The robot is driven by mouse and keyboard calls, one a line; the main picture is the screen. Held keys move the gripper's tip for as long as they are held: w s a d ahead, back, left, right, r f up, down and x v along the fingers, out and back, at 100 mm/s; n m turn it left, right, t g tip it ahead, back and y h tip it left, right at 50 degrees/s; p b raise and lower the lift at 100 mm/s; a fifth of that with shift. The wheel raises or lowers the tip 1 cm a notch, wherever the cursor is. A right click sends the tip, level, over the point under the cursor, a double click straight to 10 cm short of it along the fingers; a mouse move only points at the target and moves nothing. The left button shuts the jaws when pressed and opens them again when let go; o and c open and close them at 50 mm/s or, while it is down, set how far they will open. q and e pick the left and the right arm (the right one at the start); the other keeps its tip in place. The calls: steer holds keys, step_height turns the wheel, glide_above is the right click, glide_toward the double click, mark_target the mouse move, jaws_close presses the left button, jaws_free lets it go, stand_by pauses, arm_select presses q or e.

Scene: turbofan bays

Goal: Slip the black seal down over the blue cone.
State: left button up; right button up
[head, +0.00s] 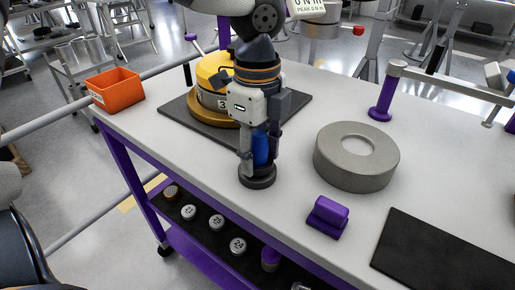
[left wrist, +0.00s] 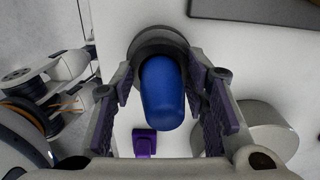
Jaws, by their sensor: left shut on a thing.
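The blue cone (head: 262,148) stands upright near the table's front edge, between the fingers of my left gripper (head: 259,166). In the left wrist view the blue cone (left wrist: 163,92) shows with its rounded top toward the camera. The black seal (head: 257,180) is a dark ring around the cone's lower part, at or close to the tabletop. It also shows in the left wrist view (left wrist: 152,38) at the fingertips. My left gripper points down and is shut on the seal. Whether the seal is fully seated is hidden. My right gripper is not in view.
A grey ring-shaped block (head: 335,170) and a purple block (head: 327,216) stand to the right. A yellow round part (head: 213,80) on a dark mat (head: 178,109) is behind. An orange bin (head: 114,90) is at left. A black mat (head: 440,255) lies at front right.

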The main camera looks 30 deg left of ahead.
arm_select(q)
steer(key=shift+f, duration=0.35)
steer(key=o, duration=1)
steer(key=shift+o, duration=0.2)
step_height(320, 180, up, 12)
stand_by(0.3)
